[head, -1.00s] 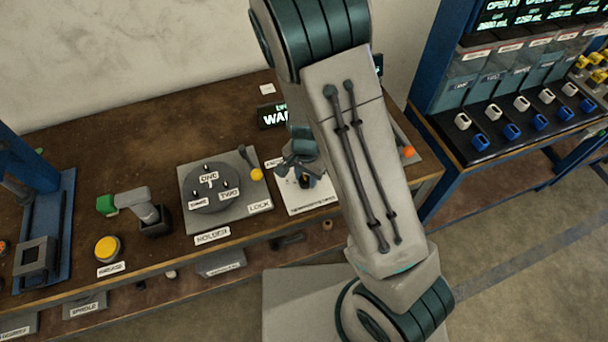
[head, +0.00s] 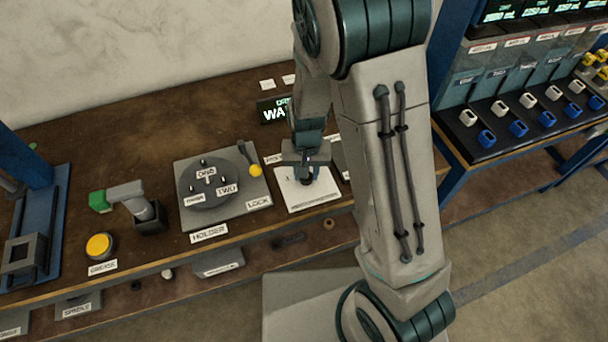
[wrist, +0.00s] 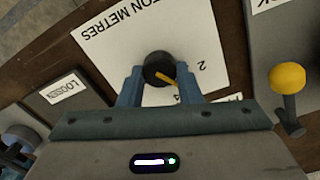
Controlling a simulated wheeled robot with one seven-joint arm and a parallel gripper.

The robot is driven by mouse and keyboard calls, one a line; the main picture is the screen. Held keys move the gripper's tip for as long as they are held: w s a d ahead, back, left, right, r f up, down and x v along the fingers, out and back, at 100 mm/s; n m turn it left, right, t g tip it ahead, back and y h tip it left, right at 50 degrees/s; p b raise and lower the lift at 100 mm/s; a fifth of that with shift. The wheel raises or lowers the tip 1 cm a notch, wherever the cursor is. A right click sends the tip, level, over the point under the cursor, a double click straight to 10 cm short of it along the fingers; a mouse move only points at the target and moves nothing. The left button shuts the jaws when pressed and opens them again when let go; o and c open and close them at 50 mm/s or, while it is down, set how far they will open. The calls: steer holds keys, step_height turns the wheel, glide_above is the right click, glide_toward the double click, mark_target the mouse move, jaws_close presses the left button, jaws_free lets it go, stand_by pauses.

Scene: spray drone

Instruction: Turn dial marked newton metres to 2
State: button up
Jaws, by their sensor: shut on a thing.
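The dial (wrist: 157,69) is a round black knob with an orange pointer, on a white plate (wrist: 112,48) marked "...ON METRES". A "2" is printed on the plate at the right of the knob in the wrist view. The pointer aims right and slightly down there, towards the "2", though I cannot tell whether it lines up exactly. My gripper (wrist: 160,85) is shut on the knob, one blue finger on each side. In the head view my gripper (head: 306,172) is low over the white plate (head: 305,197) and hides most of the dial.
A lever with a yellow ball (wrist: 287,78) stands close to my gripper, beside the round holder (head: 208,186). A "LOOSEN" block (wrist: 69,92) lies on the other side. A yellow button (head: 99,246) and a dark display (head: 272,110) are on the bench.

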steer(key=n+b, duration=0.2)
steer(key=n, duration=0.3)
steer(key=shift+w+a+b, duration=0.1)
steer(key=shift+b, duration=0.25)
steer(key=shift+r, duration=0.1)
stand_by(0.3)
steer(key=o, duration=1)
step_height(320, 180, up, 14)
steer(key=shift+f+b, duration=0.15)
steer(key=shift+b, duration=0.15)
